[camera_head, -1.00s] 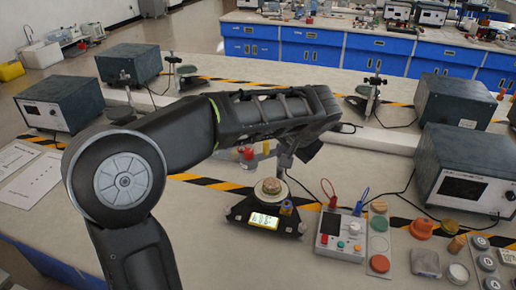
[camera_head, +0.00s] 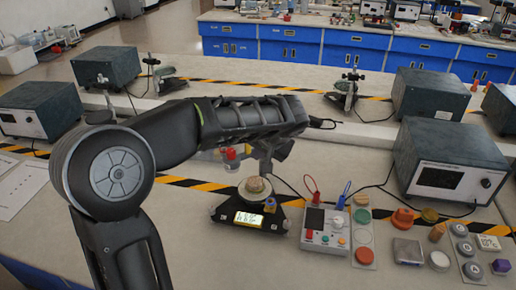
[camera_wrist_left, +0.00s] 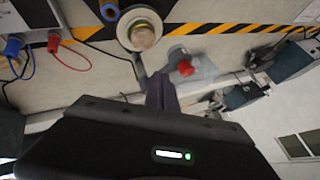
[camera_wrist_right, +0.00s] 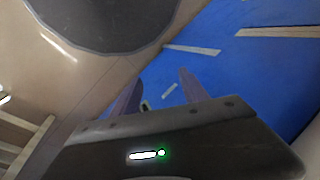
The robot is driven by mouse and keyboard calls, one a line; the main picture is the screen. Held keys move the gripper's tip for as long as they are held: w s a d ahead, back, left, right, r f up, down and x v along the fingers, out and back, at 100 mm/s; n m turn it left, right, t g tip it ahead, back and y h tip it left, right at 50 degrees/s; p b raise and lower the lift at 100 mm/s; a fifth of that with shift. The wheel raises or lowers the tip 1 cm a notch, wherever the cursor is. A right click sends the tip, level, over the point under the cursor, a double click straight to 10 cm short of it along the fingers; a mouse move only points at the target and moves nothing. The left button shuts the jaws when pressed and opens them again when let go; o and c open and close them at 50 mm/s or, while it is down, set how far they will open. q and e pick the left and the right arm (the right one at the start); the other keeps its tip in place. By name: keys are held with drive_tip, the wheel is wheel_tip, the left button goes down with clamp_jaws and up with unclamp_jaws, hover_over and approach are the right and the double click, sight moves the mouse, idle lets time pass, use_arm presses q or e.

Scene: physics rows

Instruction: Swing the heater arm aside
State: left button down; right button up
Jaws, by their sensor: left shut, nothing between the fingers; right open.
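A black-based device (camera_head: 228,215) with a lit yellow display stands on the bench, with a copper-coloured disc (camera_head: 255,186) on its pale round plate. The disc also shows in the left wrist view (camera_wrist_left: 143,38). A short grey bar (camera_wrist_left: 141,74) lies between the plate and my left fingers; I cannot tell whether it is the heater arm. My left gripper (camera_head: 265,170) is shut and empty, just behind the disc in the head view. Its closed fingers show in the left wrist view (camera_wrist_left: 162,90); contact is unclear. My right gripper (camera_wrist_right: 158,90) is open and empty, outside the head view.
A red-knobbed clear item (camera_head: 231,154) is close by my left gripper. A control box (camera_head: 326,228) with red and blue leads stands right of the device. A grey power unit (camera_head: 450,165) and several small discs are farther right. Free bench lies in front.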

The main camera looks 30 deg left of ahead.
sight(237, 159)
use_arm(q)
drive_tip(key=p+x, duration=0.1)
drive_tip(key=x, duration=0.4)
drive_tip(key=shift+w+a+f, duration=0.1)
drive_tip(key=shift+a+f, duration=0.1)
drive_tip(key=a+p, duration=0.2)
drive_tip(key=a, duration=0.2)
drive_tip(key=shift+f, duration=0.2)
drive_tip(key=shift+a+f, duration=0.1)
drive_tip(key=shift+a, duration=0.05)
drive_tip(key=shift+a, duration=0.1)
